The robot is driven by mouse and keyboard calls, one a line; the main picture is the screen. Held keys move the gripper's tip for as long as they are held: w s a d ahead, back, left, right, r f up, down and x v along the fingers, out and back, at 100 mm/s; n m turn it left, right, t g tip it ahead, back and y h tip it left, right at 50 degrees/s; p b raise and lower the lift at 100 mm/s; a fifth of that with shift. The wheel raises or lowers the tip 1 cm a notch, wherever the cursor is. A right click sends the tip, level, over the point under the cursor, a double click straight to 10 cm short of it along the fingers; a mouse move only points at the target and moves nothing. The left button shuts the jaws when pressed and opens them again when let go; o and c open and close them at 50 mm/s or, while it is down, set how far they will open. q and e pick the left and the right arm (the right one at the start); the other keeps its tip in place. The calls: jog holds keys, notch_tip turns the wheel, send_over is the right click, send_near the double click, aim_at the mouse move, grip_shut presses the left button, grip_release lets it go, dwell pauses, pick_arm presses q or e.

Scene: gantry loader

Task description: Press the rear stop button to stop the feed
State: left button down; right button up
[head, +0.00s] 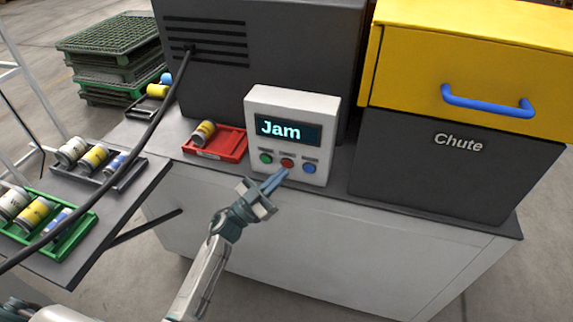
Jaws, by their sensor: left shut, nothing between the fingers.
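A white control box (318,105) stands on the dark machine top, its screen reading "Jam" (280,129). Below the screen are a green button (265,158), a red button (288,162) and a blue button (309,168). Their small labels are too small to read, so I cannot tell by wording which is the stop button. My left gripper (279,176) is shut and empty, its fingertips just below the red button and pointing at it. I cannot tell whether they touch it. My right gripper is not in view.
A red tray (236,155) with a can (203,133) lies left of the box. A dark cable (157,118) hangs down across the left side. A yellow drawer unit (420,60) with a blue handle sits above the chute (420,175). Trays of cans stand at left.

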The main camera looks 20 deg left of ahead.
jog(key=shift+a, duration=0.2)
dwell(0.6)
pick_arm(q)
jog(key=shift+w, duration=0.45)
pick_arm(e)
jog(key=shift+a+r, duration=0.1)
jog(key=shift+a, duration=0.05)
pick_arm(q)
jog(key=shift+w, duration=0.15)
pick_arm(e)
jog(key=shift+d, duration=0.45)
